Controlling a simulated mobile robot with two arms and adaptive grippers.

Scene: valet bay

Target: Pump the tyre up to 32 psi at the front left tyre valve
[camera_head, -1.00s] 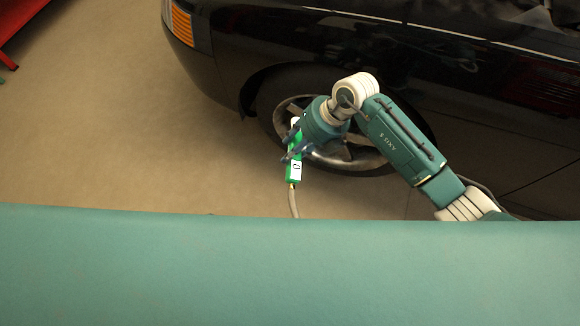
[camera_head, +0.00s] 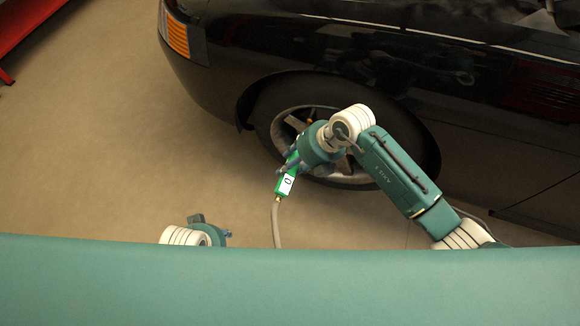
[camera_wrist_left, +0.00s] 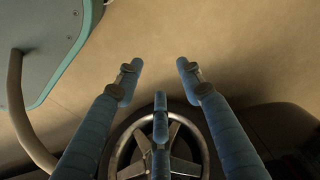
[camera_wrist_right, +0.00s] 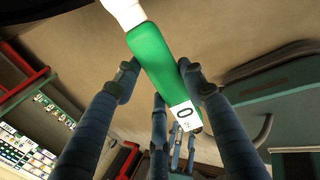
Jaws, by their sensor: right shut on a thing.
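A green tyre inflator (camera_head: 285,184) with a white display reading 0 is in my right gripper (camera_head: 290,165), beside the front wheel's tyre (camera_head: 264,118). In the right wrist view the fingers (camera_wrist_right: 158,78) close around the inflator (camera_wrist_right: 160,62); its white end points up and the display reads 0. A hose hangs from the inflator's lower end in the head view. My left gripper (camera_head: 226,234) is low in the head view. In the left wrist view its fingers (camera_wrist_left: 158,75) are apart and empty, with the spoked wheel (camera_wrist_left: 188,167) beyond.
The black car (camera_head: 490,120) fills the upper right. A red object (camera_head: 25,22) stands at the upper left. The brown floor (camera_head: 120,140) left of the car is clear. The inflator's grey hose (camera_head: 276,225) runs down to my teal base.

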